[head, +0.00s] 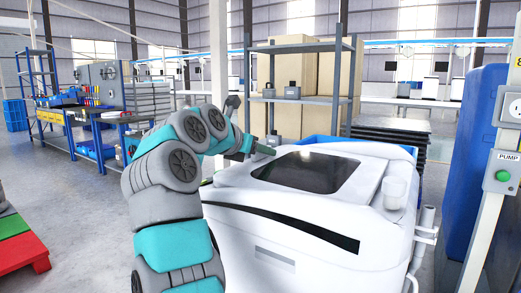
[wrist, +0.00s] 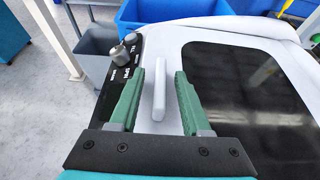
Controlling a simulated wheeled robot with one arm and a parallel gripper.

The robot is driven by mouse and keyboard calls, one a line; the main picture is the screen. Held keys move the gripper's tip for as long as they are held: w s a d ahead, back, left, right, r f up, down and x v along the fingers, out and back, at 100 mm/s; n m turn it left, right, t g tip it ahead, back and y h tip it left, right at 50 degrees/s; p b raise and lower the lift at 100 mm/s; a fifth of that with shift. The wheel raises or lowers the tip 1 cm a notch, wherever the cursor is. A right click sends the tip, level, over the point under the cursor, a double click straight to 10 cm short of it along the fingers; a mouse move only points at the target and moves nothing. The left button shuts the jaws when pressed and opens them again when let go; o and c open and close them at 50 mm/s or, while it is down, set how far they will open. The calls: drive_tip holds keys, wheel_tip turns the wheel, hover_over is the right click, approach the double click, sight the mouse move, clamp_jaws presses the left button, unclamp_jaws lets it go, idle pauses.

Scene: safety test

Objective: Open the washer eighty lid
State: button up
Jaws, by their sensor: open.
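The washer (head: 290,225) is a large white machine in the middle of the head view. Its lid (head: 365,183) lies shut on top, with a dark window (head: 308,172) in it; the window also shows in the wrist view (wrist: 255,95). My gripper (head: 262,149) is at the lid's far left edge. In the wrist view its green fingers (wrist: 160,78) are open, one on each side of an upright white handle (wrist: 159,95). The handle looks apart from both fingers. In the head view my gripper hides the handle.
A black panel with a knob (wrist: 120,53) lies left of the fingers. A blue bin (wrist: 165,12) stands beyond the washer. A white cup-like part (head: 395,190) sits on the washer's right. A pump post (head: 497,170) and blue cabinet (head: 470,150) stand at the right.

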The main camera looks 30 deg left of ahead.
clamp_jaws()
idle(1.4)
